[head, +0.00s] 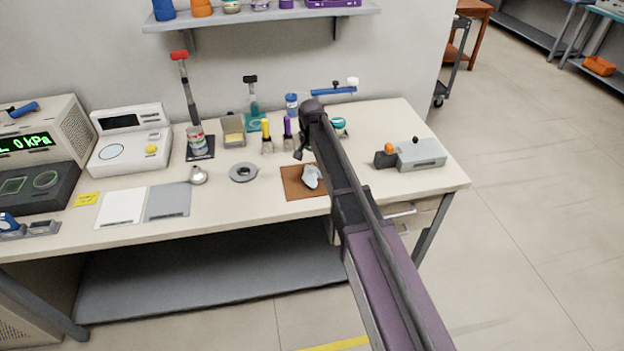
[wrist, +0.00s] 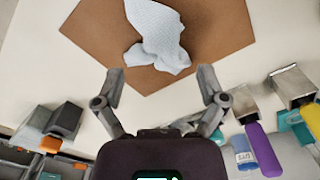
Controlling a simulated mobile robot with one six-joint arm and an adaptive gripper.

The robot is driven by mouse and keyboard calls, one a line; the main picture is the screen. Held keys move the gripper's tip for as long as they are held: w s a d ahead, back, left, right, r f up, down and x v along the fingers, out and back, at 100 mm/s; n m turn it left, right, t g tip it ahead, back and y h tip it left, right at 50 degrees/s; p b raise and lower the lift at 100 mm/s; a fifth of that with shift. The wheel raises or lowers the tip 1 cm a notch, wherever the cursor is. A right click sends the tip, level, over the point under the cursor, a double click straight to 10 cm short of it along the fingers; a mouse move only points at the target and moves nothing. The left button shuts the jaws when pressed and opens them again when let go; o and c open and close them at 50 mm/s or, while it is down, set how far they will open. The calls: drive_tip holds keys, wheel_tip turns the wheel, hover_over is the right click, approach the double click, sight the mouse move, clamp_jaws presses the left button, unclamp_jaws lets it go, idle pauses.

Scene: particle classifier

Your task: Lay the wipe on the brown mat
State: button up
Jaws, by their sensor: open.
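The wipe (head: 311,176) is a crumpled pale blue-white cloth lying on the brown mat (head: 292,188), toward its right side in the head view. In the wrist view the wipe (wrist: 158,38) rests on the mat (wrist: 100,28), with one end twisted toward my gripper. My gripper (wrist: 160,82) is open and empty, its two fingers spread apart just short of the wipe. Nothing is between the fingertips. In the head view my arm hides the mat's right edge, and the fingertips are hard to make out.
Yellow and purple handled tools (head: 288,130) stand behind the mat. A grey ring (head: 243,172) lies to its left. A grey device with an orange knob (head: 420,155) stands to the right. Bare tabletop (head: 250,205) lies left of the mat.

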drive_tip(key=shift+s, duration=0.1)
idle(0.3)
drive_tip(key=s+d+r+n+p, duration=0.2)
drive_tip(key=s+d+n, duration=0.1)
drive_tip(key=s+d, duration=2)
drive_tip(key=s, duration=0.2)
drive_tip(key=shift+s+d+r+n+p, duration=0.2)
drive_tip(key=shift+s+r+n+p, duration=0.1)
drive_tip(key=shift+s+r+p, duration=0.1)
